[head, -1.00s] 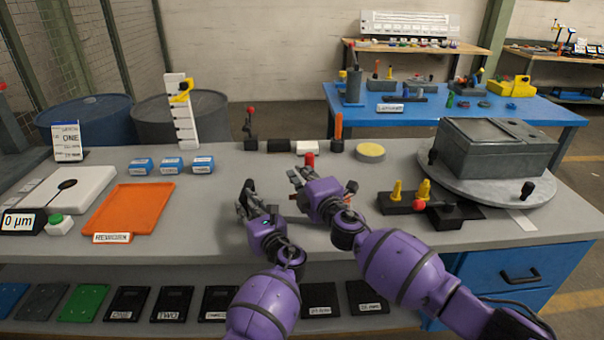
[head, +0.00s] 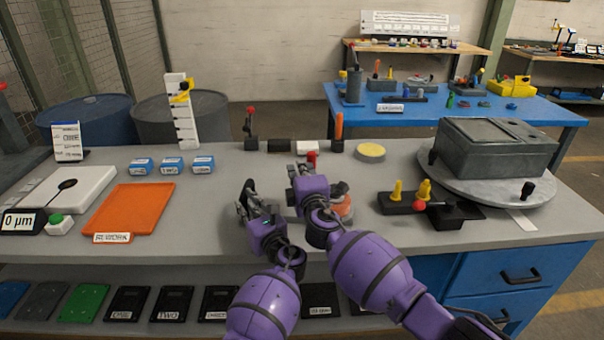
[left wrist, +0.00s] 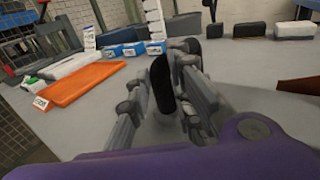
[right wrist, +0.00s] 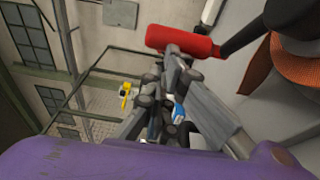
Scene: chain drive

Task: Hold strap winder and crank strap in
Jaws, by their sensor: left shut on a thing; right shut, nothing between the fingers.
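My left gripper (head: 250,200) is shut on a black upright handle (left wrist: 162,85), seen between its fingers in the left wrist view. I cannot see how that handle joins the winder. My right gripper (head: 303,184) is shut and empty. The red crank grip (right wrist: 185,41) lies across the far side of its fingertips in the right wrist view. I cannot tell whether they touch. A black crank arm (right wrist: 245,36) runs from the grip to the winder. The orange strap roll (head: 343,206) shows beside my right gripper, which hides most of the winder.
An orange tray (head: 130,212) and several blue boxes (head: 172,166) are on the left. A black block with yellow pegs (head: 400,206) and a round turntable (head: 440,186) with a grey box (head: 495,150) are on the right. A yellow disc (head: 370,152) lies behind.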

